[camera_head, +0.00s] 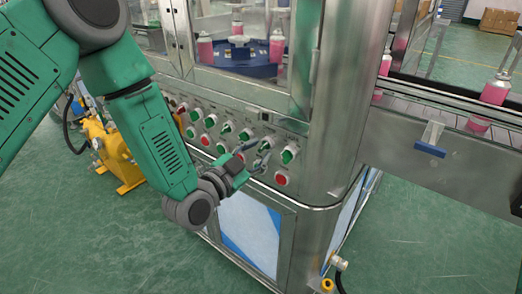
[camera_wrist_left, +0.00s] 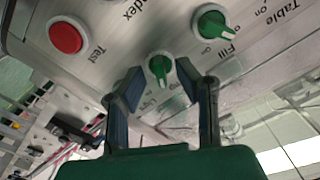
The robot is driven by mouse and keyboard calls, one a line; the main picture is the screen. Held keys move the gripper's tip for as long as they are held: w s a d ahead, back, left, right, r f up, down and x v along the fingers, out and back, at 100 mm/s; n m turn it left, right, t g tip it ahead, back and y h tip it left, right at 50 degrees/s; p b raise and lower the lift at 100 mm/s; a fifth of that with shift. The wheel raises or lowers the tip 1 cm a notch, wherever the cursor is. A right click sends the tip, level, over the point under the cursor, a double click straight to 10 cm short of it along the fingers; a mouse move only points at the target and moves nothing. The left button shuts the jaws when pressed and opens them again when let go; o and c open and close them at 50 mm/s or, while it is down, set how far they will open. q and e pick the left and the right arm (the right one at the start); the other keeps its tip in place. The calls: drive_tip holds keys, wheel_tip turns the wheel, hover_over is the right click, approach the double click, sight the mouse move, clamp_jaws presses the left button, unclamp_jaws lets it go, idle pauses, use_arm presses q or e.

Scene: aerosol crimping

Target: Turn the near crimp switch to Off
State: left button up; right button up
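A green rotary switch (camera_wrist_left: 160,68) shows in the left wrist view on the steel panel (camera_wrist_left: 115,45), its label partly hidden and too small to read surely. My left gripper (camera_wrist_left: 159,80) is open, with one dark finger on each side of this switch. I cannot tell whether the fingers touch it. In the head view my left gripper (camera_head: 262,151) is at the panel's lower row of controls, pointing right, and partly covers the controls there. My right gripper is in neither view.
A green switch labelled Fill (camera_wrist_left: 212,22) and a red button labelled Test (camera_wrist_left: 66,37) sit close by in the wrist view. In the head view a red button (camera_head: 281,178) is below right of the gripper. A conveyor (camera_head: 440,113) carries pink cans at the right.

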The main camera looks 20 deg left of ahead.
use_arm(q)
drive_tip(key=shift+w+d, duration=0.25)
drive_tip(key=shift+w, duration=0.35)
clamp_jaws()
drive_tip(key=shift+n, duration=0.3)
drive_tip(key=n, duration=0.5)
drive_tip(key=shift+p, duration=0.35)
drive_tip(key=n, duration=0.6)
drive_tip(key=shift+n, duration=0.3)
